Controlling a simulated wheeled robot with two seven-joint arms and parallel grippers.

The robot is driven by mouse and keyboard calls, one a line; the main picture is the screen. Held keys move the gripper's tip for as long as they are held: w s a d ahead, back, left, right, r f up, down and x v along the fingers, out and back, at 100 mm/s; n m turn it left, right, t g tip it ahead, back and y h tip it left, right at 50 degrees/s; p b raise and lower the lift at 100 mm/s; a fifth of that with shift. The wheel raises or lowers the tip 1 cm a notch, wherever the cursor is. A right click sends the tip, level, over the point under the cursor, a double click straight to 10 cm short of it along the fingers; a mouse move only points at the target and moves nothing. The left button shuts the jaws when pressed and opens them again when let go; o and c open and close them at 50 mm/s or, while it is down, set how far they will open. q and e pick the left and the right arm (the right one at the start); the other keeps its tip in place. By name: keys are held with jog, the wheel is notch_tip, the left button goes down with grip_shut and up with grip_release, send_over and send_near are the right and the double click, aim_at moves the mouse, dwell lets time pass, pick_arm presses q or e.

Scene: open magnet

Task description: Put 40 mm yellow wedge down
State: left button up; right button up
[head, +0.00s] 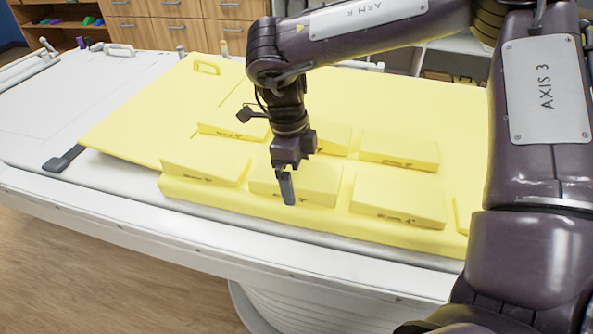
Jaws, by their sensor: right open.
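Several yellow wedges lie in two rows on a yellow board on the white table. In the front row are a left wedge (203,171), a middle wedge (315,186) and a right wedge (400,198). In the back row are a left wedge (228,130), a middle wedge (336,137) partly behind my wrist, and a right wedge (399,150). The printed labels are too small to read surely, so I cannot tell which is 40 mm. My right gripper (287,190) is open, pointing down at the front middle wedge; contact is unclear. My left gripper is out of view.
The yellow board (130,125) has a handle cut-out at its back left. The white table (60,105) is bare at the left, with a dark strap (63,160) at the board's edge. Wooden drawers (175,30) stand behind. My right arm covers the right side.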

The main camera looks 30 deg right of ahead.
notch_tip(320, 180, up, 12)
jog(key=w+a+p, duration=0.1)
jog(key=p, duration=0.1)
jog(key=shift+r, duration=0.1)
dwell(0.5)
